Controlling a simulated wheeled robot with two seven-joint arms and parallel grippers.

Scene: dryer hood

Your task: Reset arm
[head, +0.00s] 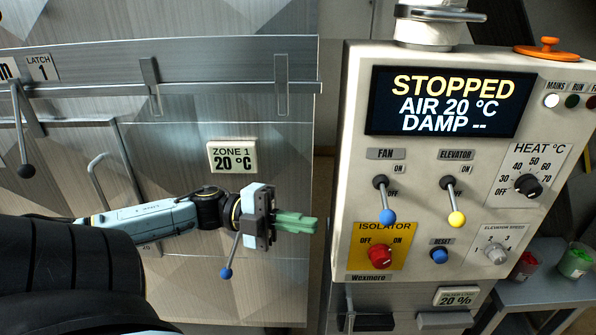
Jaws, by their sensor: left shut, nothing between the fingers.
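My left gripper (312,224) is shut and empty, with its green fingers pointing right. It is in front of the metal cabinet's right part, left of the control box (428,276). The display (449,102) reads STOPPED, AIR 20 °C, DAMP --. The blue RESET button (439,255) is on the box's lower part, well to the right of my fingertips. The red isolator knob (380,256) sits between its OFF and ON marks; I cannot tell its setting. The blue-tipped fan lever (387,216) and yellow-tipped elevator lever (456,218) both hang down. My right gripper is not in view.
A blue-tipped lever (226,272) hangs just below my left gripper. A black-knobbed latch lever (25,171) and a curved handle (97,183) are on the cabinet at left. The heat knob (528,186) is on the box's right side. Red and green tubs (574,262) stand at lower right.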

